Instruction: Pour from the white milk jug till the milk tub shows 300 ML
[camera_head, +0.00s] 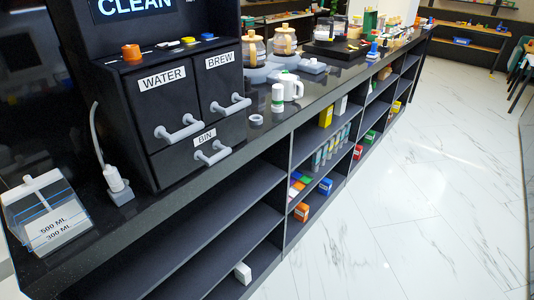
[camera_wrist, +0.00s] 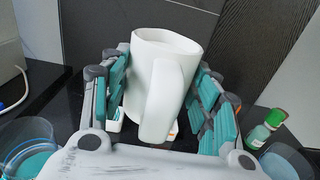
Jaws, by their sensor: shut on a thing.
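In the wrist view a white jug (camera_wrist: 165,80) stands between the two teal-padded fingers of my gripper (camera_wrist: 163,95), its handle towards the camera. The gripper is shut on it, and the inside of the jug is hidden. My gripper does not show in the head view. There, a white handled jug (camera_head: 293,86) is on the counter beside a green-topped white bottle; I cannot tell if it is the same jug. The clear milk tub (camera_head: 47,215) is at the counter's left end, with blue lines and labels 500 ML and 300 ML. Its milk level is not readable.
The black unit with WATER, BREW and BIN drawers (camera_head: 180,115) stands right of the tub. A white corded device (camera_head: 115,182) is between them. Glass jars (camera_head: 255,50) stand farther along the counter. A green-capped bottle (camera_wrist: 265,128) is right of my gripper in the wrist view.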

